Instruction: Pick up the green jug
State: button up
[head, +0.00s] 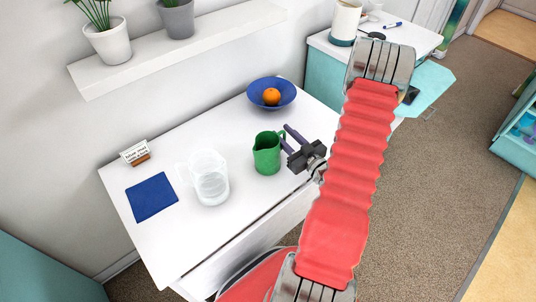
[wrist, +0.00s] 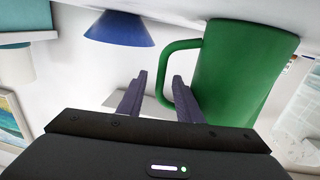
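The green jug (head: 267,154) stands upright on the white counter, its handle toward my gripper. In the wrist view the jug (wrist: 240,75) fills the right of the picture, upside down. My gripper (head: 287,136) is just right of the jug, at its handle side. In the wrist view the fingers (wrist: 158,96) are open and apart. The right finger overlaps the handle in the picture; I cannot tell whether it touches or passes through the handle. No part of the jug is clearly clamped.
A clear glass pitcher (head: 209,180) stands left of the jug. A blue bowl (head: 258,92) with an orange (head: 271,97) is behind. A blue cloth (head: 152,198) and a small sign (head: 135,152) are at the left. A shelf (head: 180,45) with plants hangs above the counter.

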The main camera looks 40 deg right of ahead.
dwell(0.3)
grip_shut()
dwell(0.5)
